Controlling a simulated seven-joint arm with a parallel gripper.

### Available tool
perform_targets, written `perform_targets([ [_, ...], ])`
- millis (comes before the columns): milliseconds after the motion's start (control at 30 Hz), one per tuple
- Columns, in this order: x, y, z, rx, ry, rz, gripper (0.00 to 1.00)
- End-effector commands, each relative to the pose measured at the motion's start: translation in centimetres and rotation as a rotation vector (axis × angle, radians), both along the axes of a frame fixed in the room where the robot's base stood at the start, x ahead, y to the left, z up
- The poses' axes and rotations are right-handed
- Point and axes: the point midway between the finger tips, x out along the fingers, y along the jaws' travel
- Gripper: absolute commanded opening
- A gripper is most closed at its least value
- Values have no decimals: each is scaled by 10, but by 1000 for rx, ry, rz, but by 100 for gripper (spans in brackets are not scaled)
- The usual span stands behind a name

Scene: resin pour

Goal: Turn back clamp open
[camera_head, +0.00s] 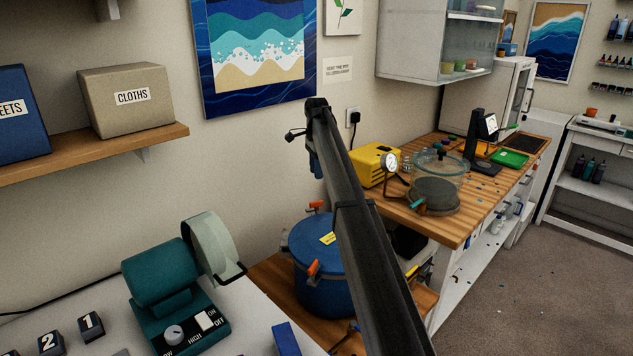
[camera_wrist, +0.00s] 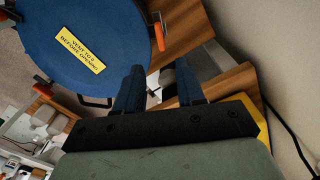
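The blue pot (camera_head: 312,285) stands on a wooden surface, partly hidden behind my arm. Its round lid (camera_wrist: 75,35) fills the upper left of the wrist view and bears a yellow label about venting. The back clamp, with an orange handle (camera_head: 316,205), is at the pot's wall side; an orange handle at the lid's right edge in the wrist view (camera_wrist: 158,36) seems to be the same one. Another orange clamp handle (camera_head: 313,268) is at the front. My gripper (camera_wrist: 158,72) is open and empty, its blue fingers apart, beside the lid and not touching the clamp.
The wall with a socket (camera_head: 353,116) is close behind. A yellow machine (camera_head: 373,164) and a clear vessel (camera_head: 440,172) stand on the wooden bench at right. A teal machine (camera_head: 165,285) stands at lower left. A black cable (camera_wrist: 285,125) runs near the wall.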

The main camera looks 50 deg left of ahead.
Motion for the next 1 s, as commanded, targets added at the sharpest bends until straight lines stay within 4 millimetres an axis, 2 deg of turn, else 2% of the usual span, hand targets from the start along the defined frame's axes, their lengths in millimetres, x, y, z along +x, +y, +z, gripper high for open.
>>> perform_targets([
  [233, 0, 0, 17, 1, 0, 0, 38],
  [833, 0, 0, 18, 1, 0, 0, 38],
  [933, 6, -6, 18, 19, 5, 1, 38],
  [1000, 17, -15, 19, 56, 13, 5, 38],
])
